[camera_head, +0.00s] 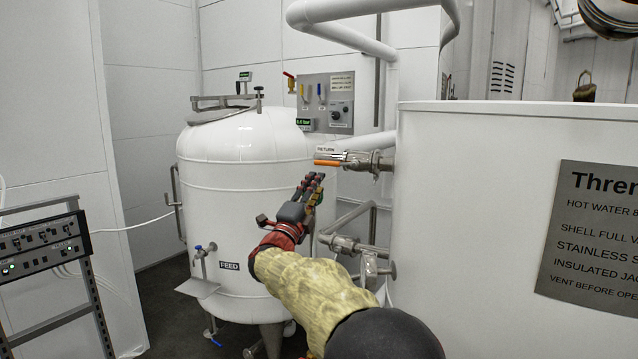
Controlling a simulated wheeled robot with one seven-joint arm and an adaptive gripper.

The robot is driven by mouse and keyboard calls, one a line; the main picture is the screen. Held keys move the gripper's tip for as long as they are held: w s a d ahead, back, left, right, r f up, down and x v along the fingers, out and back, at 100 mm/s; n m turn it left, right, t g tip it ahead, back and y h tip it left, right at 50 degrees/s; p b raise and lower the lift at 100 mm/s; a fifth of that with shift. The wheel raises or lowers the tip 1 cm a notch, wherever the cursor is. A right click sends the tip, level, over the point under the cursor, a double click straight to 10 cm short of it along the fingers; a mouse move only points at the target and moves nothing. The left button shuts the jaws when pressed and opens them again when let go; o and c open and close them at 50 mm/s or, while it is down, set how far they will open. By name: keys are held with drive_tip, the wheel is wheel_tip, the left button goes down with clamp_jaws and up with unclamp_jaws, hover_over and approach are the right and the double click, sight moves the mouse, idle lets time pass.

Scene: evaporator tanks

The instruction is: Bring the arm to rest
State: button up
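My arm reaches up from the bottom of the head view, with a sleeve in mottled yellow-tan and a red and black wrist. My gripper (312,184) is at its end, in front of the right side of the white tank (235,190). It is below the pipe marked RETURN with an orange valve handle (327,163). A gap between the gripper and the handle shows in the picture, but the depth between them is unclear. The fingers look close together and are seen from behind, so whether they are open or shut is unclear. I see nothing held.
A control panel (327,103) is mounted behind the tank. Pipes and a lower valve (343,244) are right of my gripper. A large white housing (480,200) with a dark plate (592,238) fills the right. A switch rack (45,245) stands at left. Dark floor (158,300) shows between.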

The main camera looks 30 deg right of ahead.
idle(0.5)
drive_tip(key=w+a+f+n+t+y, duration=0.2)
drive_tip(key=w+a+f+n+y, duration=0.2)
drive_tip(key=a+f+n+y, duration=0.25)
drive_tip(key=w+a+f+n+t+y, duration=0.1)
drive_tip(key=w+a+f+n+y, duration=0.4)
drive_tip(key=f+n, duration=0.4)
drive_tip(key=s+a+f+n+g+y, duration=0.3)
drive_tip(key=s+a+f+n+y, duration=0.3)
drive_tip(key=s+a+f, duration=0.4)
drive_tip(key=s+a+f+n+g+y, duration=0.1)
drive_tip(key=s+a+f+n+g, duration=0.15)
drive_tip(key=s, duration=0.75)
drive_tip(key=s+a+f+n+g+y, duration=0.2)
drive_tip(key=s+a+f+g, duration=0.15)
drive_tip(key=s, duration=0.75)
drive_tip(key=s+a+n, duration=0.1)
drive_tip(key=s+n, duration=0.1)
drive_tip(key=s, duration=0.8)
drive_tip(key=s+a+n+h, duration=0.1)
drive_tip(key=s, duration=0.9)
drive_tip(key=shift+a+r+n, duration=0.25)
drive_tip(key=shift+a+n, duration=0.1)
drive_tip(key=shift+n, duration=0.05)
